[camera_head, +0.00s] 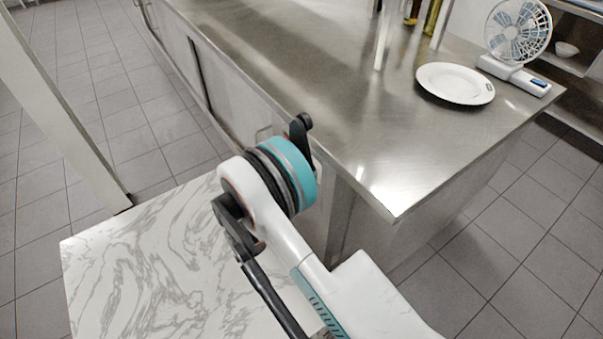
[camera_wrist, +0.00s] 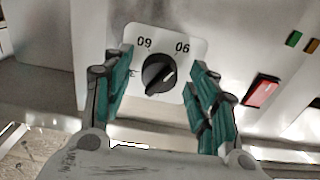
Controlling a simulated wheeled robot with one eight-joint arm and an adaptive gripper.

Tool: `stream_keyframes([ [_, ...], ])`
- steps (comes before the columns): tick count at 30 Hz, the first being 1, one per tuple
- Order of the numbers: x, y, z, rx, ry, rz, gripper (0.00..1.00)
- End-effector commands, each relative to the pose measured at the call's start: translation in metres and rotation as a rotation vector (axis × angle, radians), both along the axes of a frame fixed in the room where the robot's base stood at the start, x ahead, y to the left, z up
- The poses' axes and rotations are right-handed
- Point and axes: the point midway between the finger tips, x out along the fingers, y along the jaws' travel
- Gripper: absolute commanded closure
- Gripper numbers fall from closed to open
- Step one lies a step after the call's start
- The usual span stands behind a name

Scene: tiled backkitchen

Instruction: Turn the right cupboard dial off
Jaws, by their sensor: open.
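In the wrist view a round black dial (camera_wrist: 154,78) sits on a white plate (camera_wrist: 178,29) with printed numbers that read like "09" and "06". A pale line on the knob slants to the upper right, toward the "06". My gripper (camera_wrist: 162,66) is open, with one teal-padded finger left of the dial and the other right of it. Nothing is held, and I cannot tell whether either finger touches the knob. In the head view my arm reaches toward the steel counter's side; the dial and my fingertips are hidden there.
A red rocker switch (camera_wrist: 262,92) is right of the dial, with small green (camera_wrist: 293,39) and orange (camera_wrist: 312,45) parts above it. A steel counter (camera_head: 300,70) carries a white plate (camera_head: 455,83) and a fan (camera_head: 518,32). A marble-patterned surface (camera_head: 140,255) lies below my arm.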

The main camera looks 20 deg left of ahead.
Motion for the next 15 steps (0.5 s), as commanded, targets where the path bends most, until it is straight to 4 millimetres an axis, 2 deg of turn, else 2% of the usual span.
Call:
stream_keyframes([
  [4, -0.0002, 0.0003, 0.0002, 0.0, 0.0, 0.0, 0.49],
  [9, -0.0002, 0.0003, 0.0002, 0.0, 0.0, 0.0, 0.87],
  [10, -0.0002, 0.0003, 0.0002, 0.0, 0.0, 0.0, 0.91],
  [15, -0.0002, 0.0003, 0.0001, -0.002, 0.001, 0.0, 0.91],
])
